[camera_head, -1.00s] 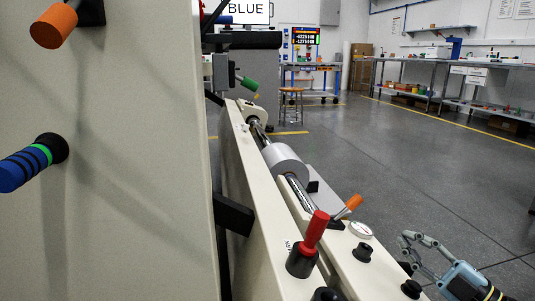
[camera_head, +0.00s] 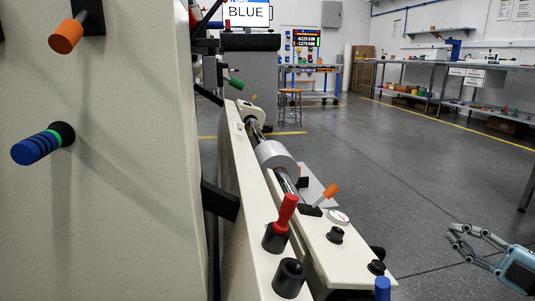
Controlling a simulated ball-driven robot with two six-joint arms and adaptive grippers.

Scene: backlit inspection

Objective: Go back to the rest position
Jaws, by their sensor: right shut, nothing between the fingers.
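My right gripper (camera_head: 453,238) is in the lower right of the head view, grey-blue with curved linked fingers. It is shut with nothing held and hangs over the grey floor, apart from the machine to its left. My left gripper is not in view. The task names no object.
A cream machine has a tall panel (camera_head: 120,200) at left with an orange handle (camera_head: 66,36) and a blue striped handle (camera_head: 38,147). Its low bench carries a roller (camera_head: 275,160), a red handle (camera_head: 286,212) and a black socket (camera_head: 290,278). Open floor (camera_head: 400,170) lies right.

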